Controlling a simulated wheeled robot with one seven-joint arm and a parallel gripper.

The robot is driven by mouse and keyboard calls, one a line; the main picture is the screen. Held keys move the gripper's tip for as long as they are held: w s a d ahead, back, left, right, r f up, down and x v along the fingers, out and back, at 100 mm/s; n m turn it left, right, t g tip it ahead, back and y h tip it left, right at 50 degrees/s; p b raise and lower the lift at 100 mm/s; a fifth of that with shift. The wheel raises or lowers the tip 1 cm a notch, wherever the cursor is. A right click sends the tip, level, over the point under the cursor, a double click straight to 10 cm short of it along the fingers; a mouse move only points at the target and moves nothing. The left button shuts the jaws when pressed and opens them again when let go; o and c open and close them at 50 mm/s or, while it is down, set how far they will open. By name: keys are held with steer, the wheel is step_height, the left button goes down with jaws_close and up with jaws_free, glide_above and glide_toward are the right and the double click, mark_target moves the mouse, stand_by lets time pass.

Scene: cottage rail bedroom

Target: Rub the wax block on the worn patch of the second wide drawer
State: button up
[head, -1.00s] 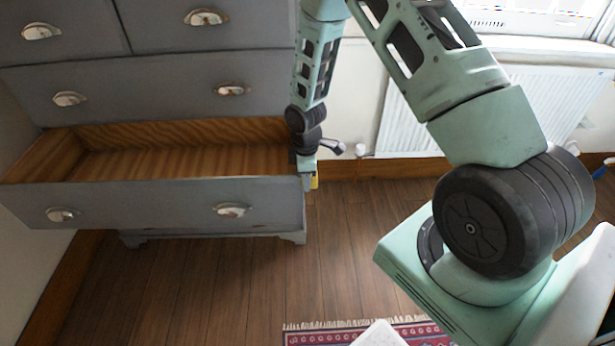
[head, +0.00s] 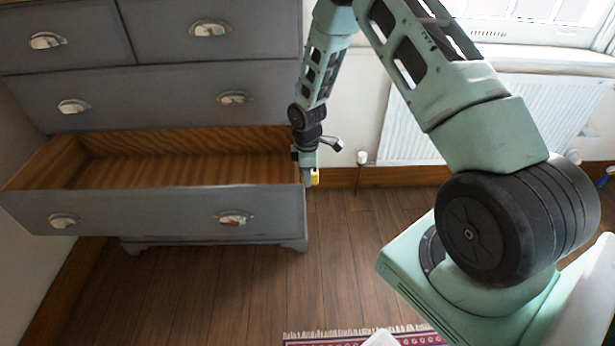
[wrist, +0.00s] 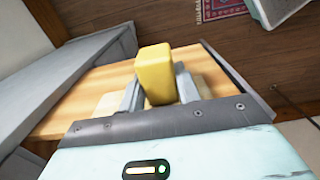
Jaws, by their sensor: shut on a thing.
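The yellow wax block (wrist: 155,73) is held upright between the two fingers of my gripper (wrist: 158,92) in the wrist view. In the head view my gripper (head: 309,171) is at the right side of the open second wide drawer (head: 150,212), near its front corner, with the wax block (head: 315,177) just showing. The drawer's bare wooden side (wrist: 75,105) lies behind the block in the wrist view. A paler area (wrist: 109,102) on that wood, partly hidden by the fingers, may be the worn patch. I cannot tell whether the block touches the wood.
The grey chest (head: 160,95) has closed drawers above the open one, with metal cup handles. A white radiator (head: 410,125) stands against the wall to the right. A red patterned rug (head: 330,339) lies at the front. The wood floor (head: 235,290) between is clear.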

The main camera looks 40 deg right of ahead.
steer(key=w+d+b, duration=0.1)
steer(key=w+d, duration=0.4)
steer(key=w, duration=0.3)
stand_by(1.1)
steer(key=shift+s, duration=0.15)
steer(key=shift+s+a+p, duration=0.35)
steer(key=shift+s+a, duration=0.05)
steer(key=shift+s, duration=0.4)
steer(key=shift+s+a+p, duration=0.3)
steer(key=shift+s+a, duration=0.1)
steer(key=shift+s, duration=0.4)
steer(key=s+a+p, duration=0.1)
steer(key=s+a, duration=0.5)
steer(key=s, duration=0.2)
steer(key=shift+s+a+p, duration=0.3)
steer(key=shift+p, duration=0.05)
stand_by(0.4)
steer(key=s+d+p, duration=0.1)
steer(key=s+d, duration=0.3)
steer(key=d, duration=0.2)
steer(key=shift+s+d, duration=0.25)
steer(key=shift+d, duration=0.1)
stand_by(0.5)
